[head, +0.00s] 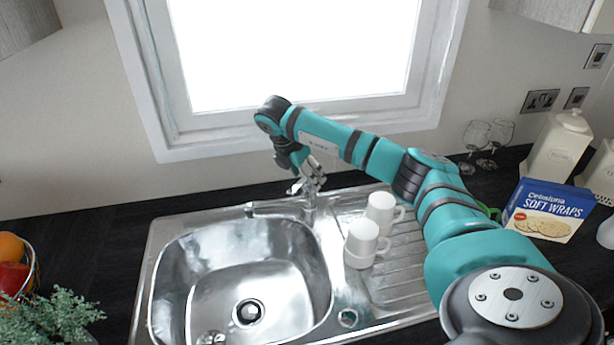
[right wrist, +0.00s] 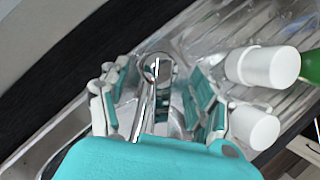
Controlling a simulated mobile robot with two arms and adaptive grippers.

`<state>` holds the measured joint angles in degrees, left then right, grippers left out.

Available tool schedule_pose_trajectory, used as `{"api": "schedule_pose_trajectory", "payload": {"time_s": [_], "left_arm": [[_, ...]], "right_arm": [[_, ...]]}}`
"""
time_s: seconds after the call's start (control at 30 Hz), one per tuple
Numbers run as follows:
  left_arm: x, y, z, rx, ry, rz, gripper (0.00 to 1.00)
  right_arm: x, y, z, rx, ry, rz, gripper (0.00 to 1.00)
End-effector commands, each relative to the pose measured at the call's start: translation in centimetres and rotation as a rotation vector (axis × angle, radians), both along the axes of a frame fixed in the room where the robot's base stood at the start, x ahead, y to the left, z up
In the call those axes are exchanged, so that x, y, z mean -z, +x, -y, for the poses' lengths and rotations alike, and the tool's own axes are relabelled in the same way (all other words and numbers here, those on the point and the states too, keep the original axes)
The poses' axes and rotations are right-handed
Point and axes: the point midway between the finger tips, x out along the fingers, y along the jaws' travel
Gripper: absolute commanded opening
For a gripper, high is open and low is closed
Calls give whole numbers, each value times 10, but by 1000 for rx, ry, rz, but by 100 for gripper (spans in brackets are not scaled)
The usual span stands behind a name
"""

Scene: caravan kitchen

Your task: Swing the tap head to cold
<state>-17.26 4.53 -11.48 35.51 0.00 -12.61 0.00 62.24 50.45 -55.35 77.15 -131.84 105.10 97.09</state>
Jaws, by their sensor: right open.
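The chrome tap (head: 309,208) stands at the back rim of the steel sink (head: 180,232), its spout pointing left over the bowl. My right gripper (head: 311,180) is at the top of the tap, pointing down. In the right wrist view, the tap (right wrist: 160,72) and its long chrome part lie between the spread fingers of my right gripper (right wrist: 161,80). The fingers are open, with gaps showing on both sides; I cannot tell whether any finger touches the tap. The hot and cold marks cannot be made out. My left gripper is not in view.
A Soft Wraps box (head: 548,212), glasses (head: 488,135) and a white canister (head: 560,150) stand at right. A plant (head: 50,315) is at left.

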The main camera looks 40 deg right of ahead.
Motion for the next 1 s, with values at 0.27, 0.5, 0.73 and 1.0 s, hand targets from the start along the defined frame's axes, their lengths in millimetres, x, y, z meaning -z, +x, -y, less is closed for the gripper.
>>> {"api": "schedule_pose_trajectory", "payload": {"time_s": [0.27,0.5,0.73,1.0], "left_arm": [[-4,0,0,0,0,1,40],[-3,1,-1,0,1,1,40],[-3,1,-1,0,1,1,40],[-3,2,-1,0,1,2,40]], "right_arm": [[15,0,6,-1,0,1,63],[15,0,6,-1,0,1,58],[14,0,6,-1,0,1,28],[14,0,6,-1,0,1,0]]}}
